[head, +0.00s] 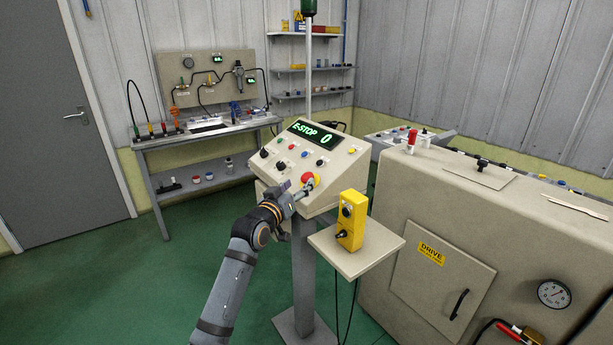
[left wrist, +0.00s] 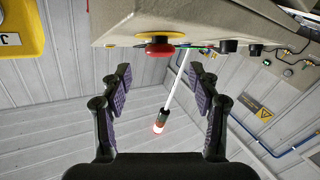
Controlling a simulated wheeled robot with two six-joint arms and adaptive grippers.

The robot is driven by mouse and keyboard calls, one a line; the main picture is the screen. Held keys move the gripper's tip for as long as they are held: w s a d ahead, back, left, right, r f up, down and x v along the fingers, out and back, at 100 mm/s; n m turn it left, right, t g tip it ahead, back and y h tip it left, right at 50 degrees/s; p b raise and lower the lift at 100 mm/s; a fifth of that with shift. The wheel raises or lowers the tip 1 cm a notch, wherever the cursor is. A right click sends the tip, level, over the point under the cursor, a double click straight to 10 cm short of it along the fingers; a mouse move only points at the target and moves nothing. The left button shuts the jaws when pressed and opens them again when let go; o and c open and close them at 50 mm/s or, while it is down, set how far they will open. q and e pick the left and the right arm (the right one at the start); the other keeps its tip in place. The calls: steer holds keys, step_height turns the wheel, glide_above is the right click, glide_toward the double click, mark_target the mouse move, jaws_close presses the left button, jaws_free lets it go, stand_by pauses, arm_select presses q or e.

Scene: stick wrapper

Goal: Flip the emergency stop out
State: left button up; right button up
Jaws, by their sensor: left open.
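The red emergency stop button (head: 308,178) sits on a yellow base at the lower right of the beige console (head: 340,163). The console's display (head: 311,134) reads E-STOP and 0. My left gripper (head: 304,189) is at the button and partly hides it in the head view. In the left wrist view the red button (left wrist: 157,50) lies ahead, roughly midway between the two spread fingers of the gripper (left wrist: 161,72). The fingers are open with nothing between them, and the button appears just beyond the tips. My right gripper is not in view.
A yellow control box (head: 351,220) stands on a small shelf (head: 358,247) right of my left arm. Other knobs and buttons are on the console face. A large beige machine (head: 480,230) is at the right. The green floor at left is clear.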

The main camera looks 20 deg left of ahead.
mark_target(306, 176)
arm_select(q)
steer(key=w, duration=0.4)
steer(key=w+d, duration=0.1)
steer(key=w, duration=0.1)
steer(key=shift+w+f, duration=0.1)
steer(key=shift+w, duration=0.3)
jaws_close()
